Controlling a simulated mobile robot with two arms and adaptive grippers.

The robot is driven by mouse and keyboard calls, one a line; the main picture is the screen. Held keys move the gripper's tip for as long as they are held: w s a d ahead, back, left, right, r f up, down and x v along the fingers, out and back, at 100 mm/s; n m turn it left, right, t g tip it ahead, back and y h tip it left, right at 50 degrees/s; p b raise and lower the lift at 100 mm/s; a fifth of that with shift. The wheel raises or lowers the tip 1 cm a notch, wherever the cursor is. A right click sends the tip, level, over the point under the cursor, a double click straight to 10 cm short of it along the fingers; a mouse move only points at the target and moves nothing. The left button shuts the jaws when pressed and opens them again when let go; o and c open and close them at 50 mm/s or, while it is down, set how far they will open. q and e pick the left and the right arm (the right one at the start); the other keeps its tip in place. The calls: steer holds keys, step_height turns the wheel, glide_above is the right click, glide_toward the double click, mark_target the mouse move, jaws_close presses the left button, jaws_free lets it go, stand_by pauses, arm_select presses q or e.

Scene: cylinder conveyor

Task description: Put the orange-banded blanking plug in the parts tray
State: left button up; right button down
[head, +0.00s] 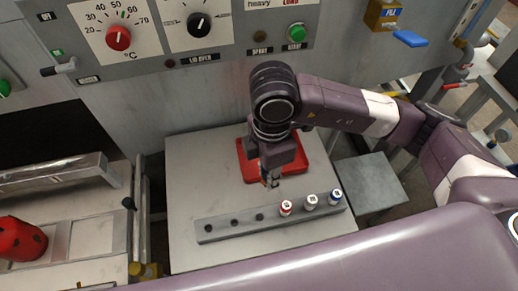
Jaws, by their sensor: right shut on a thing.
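My right gripper (270,181) points down over the front edge of the red tray (300,168). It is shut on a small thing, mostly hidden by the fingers. A fleck of orange shows at the fingertips, fitting the orange-banded blanking plug, but its shape is not clear. The tray lies on the grey table, its middle hidden by my wrist. In front, a grey rack (222,230) holds a red-banded plug (286,208), a dark-banded plug (311,201) and a blue-banded plug (335,197), all upright. My left gripper is not in view.
A control panel (150,45) with knobs stands behind the table (190,175). A grey side platform (370,182) is at the right. A metal chute and red object (20,238) are at the left.

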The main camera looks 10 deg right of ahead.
steer(key=w+p, duration=0.4)
steer(key=w, duration=0.9)
steer(key=f, duration=0.2)
steer(key=f+p, duration=0.1)
steer(key=f, duration=0.2)
steer(key=w+f, duration=0.1)
steer(key=f, duration=0.1)
steer(key=shift+f+p, duration=0.2)
steer(key=shift+p, duration=0.1)
step_height(320, 180, down, 3)
steer(key=shift+r+p, duration=0.1)
steer(key=shift+p, duration=0.25)
steer(key=shift+w+f+p, duration=0.15)
steer(key=shift+f+p, duration=0.25)
steer(key=shift+f, duration=0.25)
steer(key=shift+f, duration=0.1)
steer(key=c, duration=1.7)
jaws_free()
